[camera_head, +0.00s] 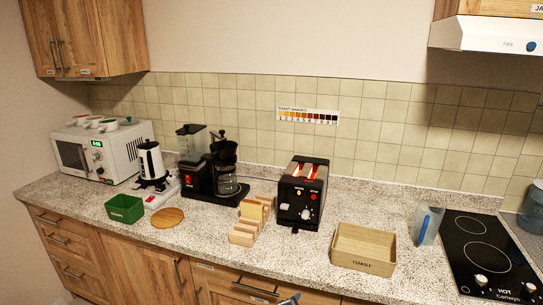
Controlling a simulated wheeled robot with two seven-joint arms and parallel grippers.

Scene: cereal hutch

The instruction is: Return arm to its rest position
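No arm of mine shows clearly in the head view. A small grey and blue piece (290,299) pokes in at the bottom edge, just right of the middle. It may be part of my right gripper, but too little shows to tell its state. My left gripper is out of view.
The speckled counter (205,240) holds a microwave (125,150), kettle (151,162), green box (125,209), round wooden board (168,217), coffee maker (222,165), bread rack (243,234), black toaster (301,195) with glowing slots, TOAST tray (363,265), clear cup (428,227) and cooktop (487,255).

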